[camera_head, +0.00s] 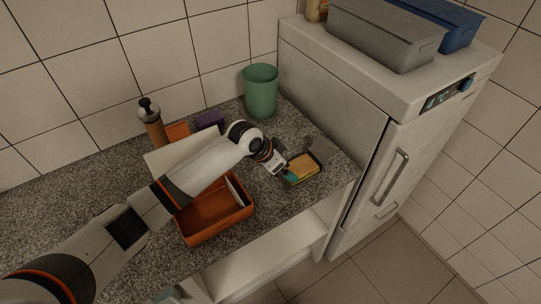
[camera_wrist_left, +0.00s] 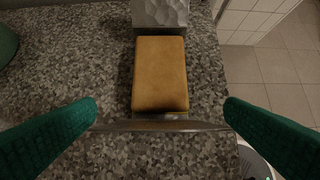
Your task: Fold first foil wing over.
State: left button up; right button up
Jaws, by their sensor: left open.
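A golden-brown block (camera_head: 303,168) lies on the grey worktop near its front right corner; it also shows in the middle of the left wrist view (camera_wrist_left: 160,75). A grey crinkled foil wing (camera_wrist_left: 160,13) lies out flat beyond its far end. A thin grey-brown strip (camera_wrist_left: 160,126) crosses the near end, wider than the block, perhaps the other wing seen nearly edge-on. My left gripper (camera_head: 287,176) is at the block's left end. Its green fingers (camera_wrist_left: 161,106) are open, one at each end of the strip; contact cannot be told. My right gripper is out of view.
An orange bin (camera_head: 218,226) stands left of the block, below my left arm. A green bin (camera_head: 260,92), a brown bottle (camera_head: 152,126) and a purple box (camera_head: 209,120) stand behind. A white fridge (camera_head: 345,110) bounds the right side. The worktop's front edge is close.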

pick_arm(q)
jog(key=b+v, duration=0.1)
jog(key=v, duration=0.9)
jog(key=shift+b, duration=0.3)
jog(key=shift+c, duration=0.4)
